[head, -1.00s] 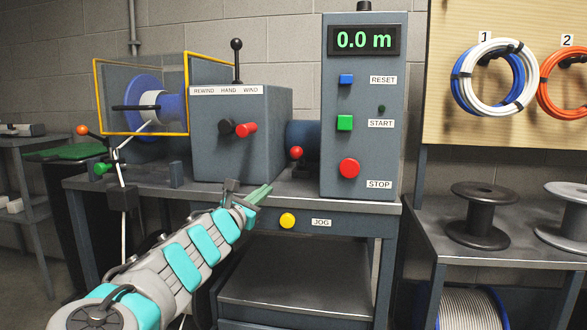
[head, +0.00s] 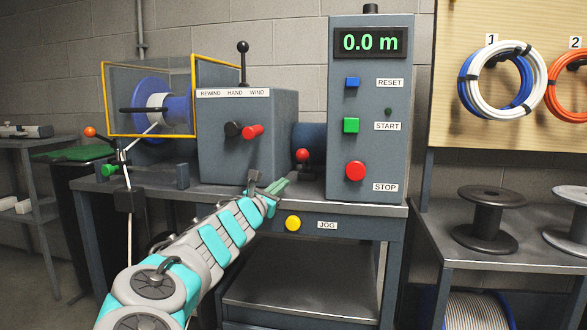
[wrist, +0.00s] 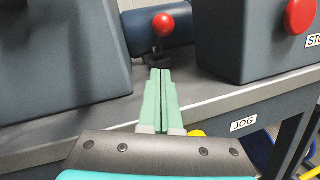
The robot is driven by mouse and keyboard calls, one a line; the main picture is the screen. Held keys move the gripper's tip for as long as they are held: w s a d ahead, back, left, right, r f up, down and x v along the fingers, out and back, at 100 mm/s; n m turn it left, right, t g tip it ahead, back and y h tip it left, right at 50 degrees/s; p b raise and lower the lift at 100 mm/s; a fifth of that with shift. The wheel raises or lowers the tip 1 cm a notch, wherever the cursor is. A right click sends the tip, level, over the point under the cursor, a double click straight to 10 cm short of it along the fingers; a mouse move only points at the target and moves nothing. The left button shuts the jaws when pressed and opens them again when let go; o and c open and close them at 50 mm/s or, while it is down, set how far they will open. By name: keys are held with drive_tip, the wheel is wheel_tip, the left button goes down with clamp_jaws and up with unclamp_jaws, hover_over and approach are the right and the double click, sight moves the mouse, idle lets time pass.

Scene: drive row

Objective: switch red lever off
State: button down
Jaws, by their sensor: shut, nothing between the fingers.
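A short lever with a red ball knob (head: 302,154) stands in the gap between the grey gearbox and the control panel, in front of a dark blue cylinder (head: 310,135). In the wrist view the red knob (wrist: 163,24) is just beyond my fingertips, with its stem nearly upright. My gripper (head: 291,177) is shut and empty, its green fingers pointing at the lever from the front. In the wrist view the closed fingertips (wrist: 160,72) are below the knob, near the lever's dark base; I cannot tell whether they touch it.
The control panel (head: 380,110) with a red STOP button (head: 355,171) stands right. A yellow JOG button (head: 292,223) is on the bench front.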

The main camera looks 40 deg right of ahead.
drive_tip(key=x, duration=0.4)
drive_tip(key=shift+d, duration=0.1)
drive_tip(key=shift+d+r, duration=0.65)
drive_tip(key=shift+r, duration=0.35)
drive_tip(key=shift+w+d+r, duration=0.15)
drive_tip(key=shift+d+r, duration=0.3)
drive_tip(key=shift+r, duration=0.1)
drive_tip(key=shift+r+p, duration=0.15)
drive_tip(key=shift+p, duration=0.15)
